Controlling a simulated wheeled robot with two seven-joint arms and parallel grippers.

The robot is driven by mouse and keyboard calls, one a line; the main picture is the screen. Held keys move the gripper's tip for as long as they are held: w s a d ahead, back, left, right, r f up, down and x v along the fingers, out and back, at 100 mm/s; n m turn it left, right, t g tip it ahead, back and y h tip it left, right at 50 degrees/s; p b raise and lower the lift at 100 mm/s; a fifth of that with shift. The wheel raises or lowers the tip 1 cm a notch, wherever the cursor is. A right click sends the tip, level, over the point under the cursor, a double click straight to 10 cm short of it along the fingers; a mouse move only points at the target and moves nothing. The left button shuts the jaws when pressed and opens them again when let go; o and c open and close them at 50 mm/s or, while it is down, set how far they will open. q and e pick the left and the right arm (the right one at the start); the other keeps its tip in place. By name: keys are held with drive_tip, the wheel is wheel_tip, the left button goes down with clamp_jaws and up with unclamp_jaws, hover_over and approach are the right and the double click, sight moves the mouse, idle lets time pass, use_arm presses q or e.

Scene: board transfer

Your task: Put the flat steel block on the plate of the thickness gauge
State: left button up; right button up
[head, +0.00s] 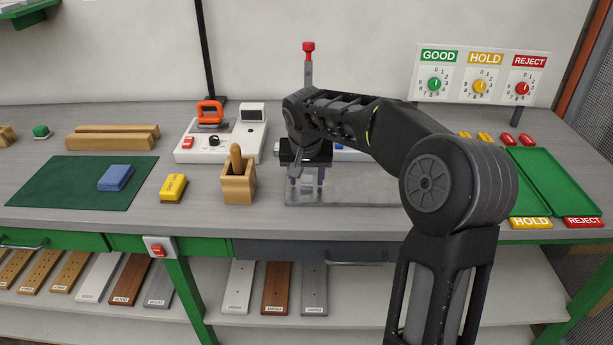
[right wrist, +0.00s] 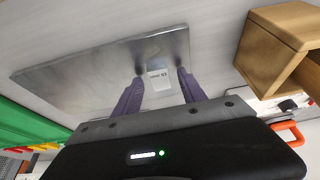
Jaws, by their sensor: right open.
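The flat steel block (right wrist: 160,80), a small pale grey piece with a printed mark, lies on a large flat steel sheet (right wrist: 90,72). In the head view the sheet (head: 345,192) is at the front of the bench. My right gripper (head: 306,182) points down over the sheet. Its purple fingers are open, one on each side of the block, and it also shows in the right wrist view (right wrist: 160,75). A grey post with a red knob (head: 308,47) rises behind my arm, its base mostly hidden; I cannot tell if this is the thickness gauge. My left gripper is out of view.
A wooden holder (head: 238,187) stands close left of the sheet. A white device (head: 222,140) with an orange handle is behind it. A yellow block (head: 173,187) and a green mat (head: 80,182) lie farther left. Green trays (head: 560,180) are at the right.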

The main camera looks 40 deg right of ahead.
drive_tip(key=v, duration=1.2)
drive_tip(key=shift+r, duration=0.1)
